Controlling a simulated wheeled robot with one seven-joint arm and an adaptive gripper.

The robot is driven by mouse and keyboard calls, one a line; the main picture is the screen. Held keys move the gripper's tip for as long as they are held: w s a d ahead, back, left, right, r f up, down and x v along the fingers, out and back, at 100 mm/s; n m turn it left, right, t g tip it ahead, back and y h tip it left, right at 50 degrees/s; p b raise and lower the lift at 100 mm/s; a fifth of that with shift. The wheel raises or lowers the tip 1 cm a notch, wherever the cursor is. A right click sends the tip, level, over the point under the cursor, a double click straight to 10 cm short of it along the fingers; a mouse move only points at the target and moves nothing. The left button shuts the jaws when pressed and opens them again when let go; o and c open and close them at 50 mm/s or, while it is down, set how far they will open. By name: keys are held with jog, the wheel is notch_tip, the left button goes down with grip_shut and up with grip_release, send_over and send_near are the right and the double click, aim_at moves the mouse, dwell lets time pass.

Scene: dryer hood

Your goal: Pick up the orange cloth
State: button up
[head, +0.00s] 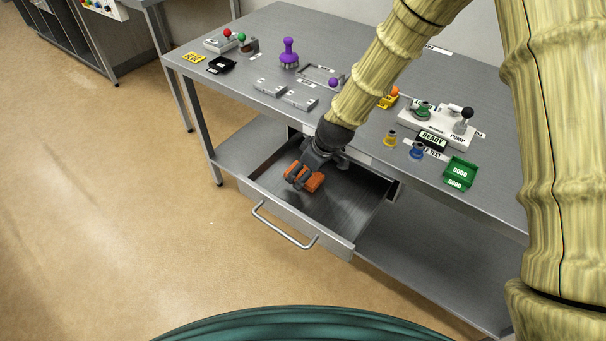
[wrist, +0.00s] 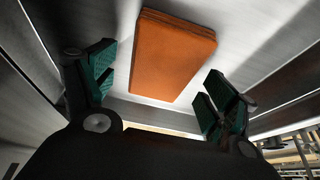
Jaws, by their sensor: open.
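The orange cloth (wrist: 172,58) is a folded flat block lying on the bottom of the open drawer. In the wrist view it lies beyond and between the two green-padded fingers of my gripper (wrist: 160,90), with a gap on each side. The fingers are apart and hold nothing. In the head view my gripper (head: 300,176) reaches down into the drawer over the cloth (head: 315,182) and hides part of it. I cannot tell the exact height of the fingertips above the cloth.
The drawer (head: 345,213) is pulled out under the metal table, its handle (head: 285,228) towards the front. Drawer walls stand around my gripper. On the tabletop are a purple-handled brush (head: 289,54), a pump test stand (head: 437,120) and a green box (head: 460,172). The drawer's front floor is bare.

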jog(key=shift+f, duration=0.15)
jog(key=c, duration=1)
